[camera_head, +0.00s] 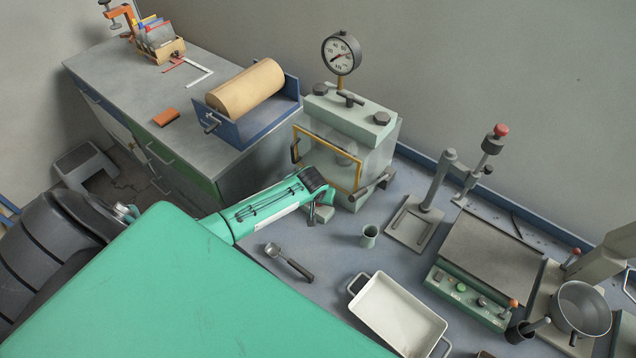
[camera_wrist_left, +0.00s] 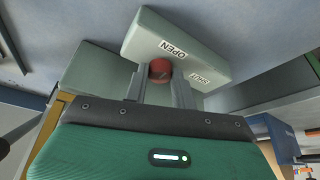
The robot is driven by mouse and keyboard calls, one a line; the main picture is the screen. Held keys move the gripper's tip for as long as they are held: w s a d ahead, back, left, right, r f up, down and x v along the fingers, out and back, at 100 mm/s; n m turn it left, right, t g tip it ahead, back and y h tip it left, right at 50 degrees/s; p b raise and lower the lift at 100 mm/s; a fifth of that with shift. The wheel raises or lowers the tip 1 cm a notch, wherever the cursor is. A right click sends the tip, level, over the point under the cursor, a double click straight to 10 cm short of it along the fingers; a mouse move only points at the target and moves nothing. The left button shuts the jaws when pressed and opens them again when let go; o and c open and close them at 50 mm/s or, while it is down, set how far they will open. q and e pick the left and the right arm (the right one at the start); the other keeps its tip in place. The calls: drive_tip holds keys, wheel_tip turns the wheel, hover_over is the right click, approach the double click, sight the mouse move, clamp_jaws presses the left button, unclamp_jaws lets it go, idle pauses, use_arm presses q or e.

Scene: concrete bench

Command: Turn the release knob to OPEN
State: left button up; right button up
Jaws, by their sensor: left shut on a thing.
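The release knob (camera_wrist_left: 159,68) shows in the left wrist view as a small red round part between my left fingers. It sits by a pale green block (camera_wrist_left: 150,30) with the black words OPEN and SHUT; OPEN is just above the knob in the picture, SHUT to its right. My left gripper (camera_head: 322,208) is shut on the knob, low in front of the green press (camera_head: 345,112) in the head view. The fingers cover part of the knob, and I cannot tell which word it points to. In the head view my gripper hides the knob. My right gripper is not in view.
A yellow-framed guard (camera_head: 328,160) stands close behind my left gripper. A grey cup (camera_head: 369,236), a metal scoop (camera_head: 290,262) and a white tray (camera_head: 400,312) lie on the bench nearby. A blue cradle with a tan roller (camera_head: 246,88) is at the left.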

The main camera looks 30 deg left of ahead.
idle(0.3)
use_arm(q)
drive_tip(key=o, duration=1)
drive_tip(key=shift+r, duration=0.1)
drive_tip(key=b+v, duration=0.3)
drive_tip(key=v, duration=1)
drive_tip(key=shift+s+r, duration=0.2)
drive_tip(key=shift+r, duration=0.1)
